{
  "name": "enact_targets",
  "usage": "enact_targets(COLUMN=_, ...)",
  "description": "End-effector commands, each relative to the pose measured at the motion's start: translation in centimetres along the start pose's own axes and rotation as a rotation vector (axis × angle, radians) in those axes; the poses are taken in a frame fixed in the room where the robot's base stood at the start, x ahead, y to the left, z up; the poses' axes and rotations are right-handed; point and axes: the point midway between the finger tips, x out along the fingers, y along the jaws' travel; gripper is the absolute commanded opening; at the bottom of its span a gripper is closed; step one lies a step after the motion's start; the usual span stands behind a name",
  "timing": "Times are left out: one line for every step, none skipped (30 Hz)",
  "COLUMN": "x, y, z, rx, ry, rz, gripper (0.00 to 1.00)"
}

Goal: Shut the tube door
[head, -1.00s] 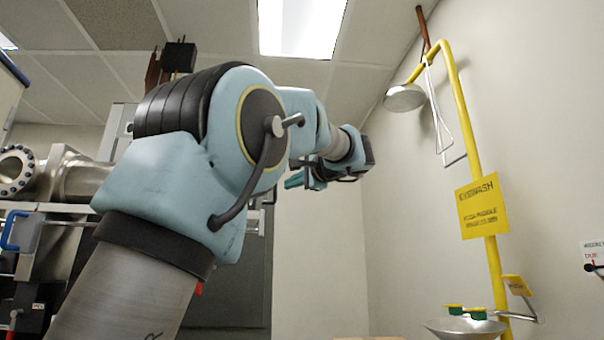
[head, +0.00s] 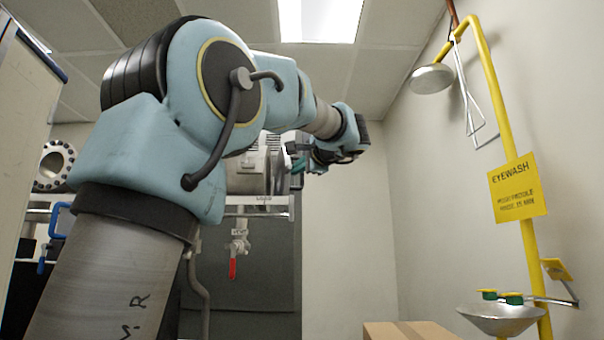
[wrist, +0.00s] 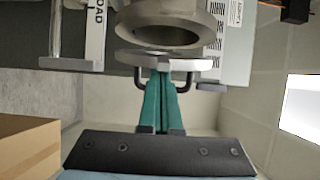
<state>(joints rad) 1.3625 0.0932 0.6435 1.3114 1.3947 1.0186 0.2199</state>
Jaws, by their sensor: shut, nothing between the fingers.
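The tube (wrist: 168,18) shows at the top of the wrist view as a thick metal ring with a dark opening. The tube door (wrist: 203,64) looks like a flat grey plate seen nearly edge-on beside the opening, standing open, with a dark handle (wrist: 142,84) on it. My gripper (wrist: 162,76) has its two teal fingers together and empty, with the tips at the door plate between the handle's ends. I cannot tell whether they touch it. In the head view the tube (head: 248,170) is partly hidden behind my arm, and my gripper (head: 297,163) is close to its right end.
A yellow eyewash pole (head: 508,140) with a basin (head: 500,318) stands at the right wall. A cardboard box (head: 408,331) is at the bottom; a box also shows in the wrist view (wrist: 25,150). A red-handled valve (head: 233,268) hangs below the tube.

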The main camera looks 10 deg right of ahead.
Motion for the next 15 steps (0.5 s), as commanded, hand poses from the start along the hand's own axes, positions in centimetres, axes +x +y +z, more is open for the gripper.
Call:
enact_targets(x=0.2, y=0.8, z=1.0, rx=-0.007, ry=0.019, rz=0.001, gripper=0.00)
enact_targets(x=0.3, y=0.8, z=1.5, rx=-0.007, ry=0.030, rz=0.000, gripper=0.00)
enact_targets(x=0.4, y=0.8, z=2.1, rx=-0.008, ry=0.044, rz=-0.001, gripper=0.00)
enact_targets(x=0.5, y=0.8, z=2.6, rx=-0.007, ry=0.050, rz=-0.002, gripper=0.00)
enact_targets(x=0.7, y=0.8, z=3.2, rx=-0.007, ry=0.050, rz=-0.003, gripper=0.00)
enact_targets(x=0.9, y=0.7, z=4.0, rx=-0.006, ry=0.050, rz=-0.004, gripper=0.00)
enact_targets(x=1.1, y=0.6, z=4.5, rx=-0.006, ry=0.049, rz=-0.004, gripper=0.00)
enact_targets(x=1.3, y=0.5, z=4.9, rx=-0.004, ry=0.050, rz=-0.004, gripper=0.00)
enact_targets(x=1.4, y=0.4, z=5.4, rx=-0.004, ry=0.051, rz=-0.003, gripper=0.00)
enact_targets(x=1.5, y=0.4, z=5.7, rx=-0.004, ry=0.051, rz=-0.003, gripper=0.00)
enact_targets(x=1.6, y=0.3, z=6.0, rx=-0.003, ry=0.051, rz=-0.003, gripper=0.00)
enact_targets(x=1.7, y=0.2, z=6.2, rx=-0.002, ry=0.051, rz=-0.004, gripper=0.00)
enact_targets(x=1.8, y=0.2, z=6.3, rx=-0.001, ry=0.052, rz=-0.004, gripper=0.00)
enact_targets(x=1.8, y=0.1, z=6.5, rx=-0.001, ry=0.052, rz=-0.004, gripper=0.00)
enact_targets(x=1.8, y=0.1, z=6.5, rx=-0.001, ry=0.051, rz=-0.004, gripper=0.00)
